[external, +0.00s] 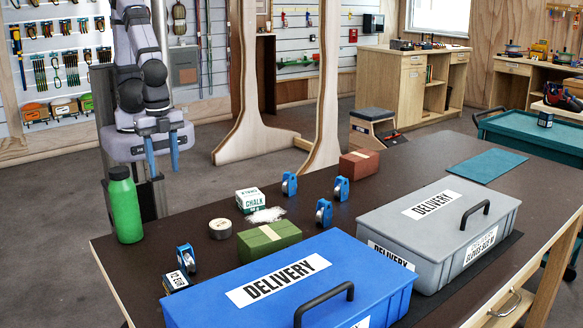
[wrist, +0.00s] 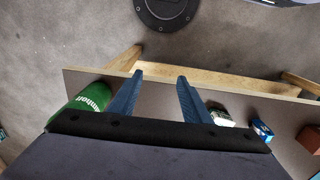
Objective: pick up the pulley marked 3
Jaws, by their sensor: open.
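Several blue pulleys with grey wheels stand on the dark table. One pulley (external: 289,185) is beside the chalk box, a second pulley (external: 341,189) is to its right, a third pulley (external: 324,212) is nearer the camera, and another pulley (external: 186,258) is at the front left by the blue box. Their numbers are too small to read, so I cannot tell which is marked 3. My gripper (external: 162,155) is open and empty, above the table's far left edge. In the wrist view my gripper (wrist: 158,85) has its blue fingers apart, with one blue object (wrist: 262,131) at the right.
A green bottle (external: 124,205), a tape roll (external: 220,229), a chalk box (external: 250,200) and a green block (external: 268,240) stand around the pulleys. A blue delivery box (external: 215,310) and a grey delivery box (external: 470,215) fill the front. A red-brown block (external: 359,163) is behind.

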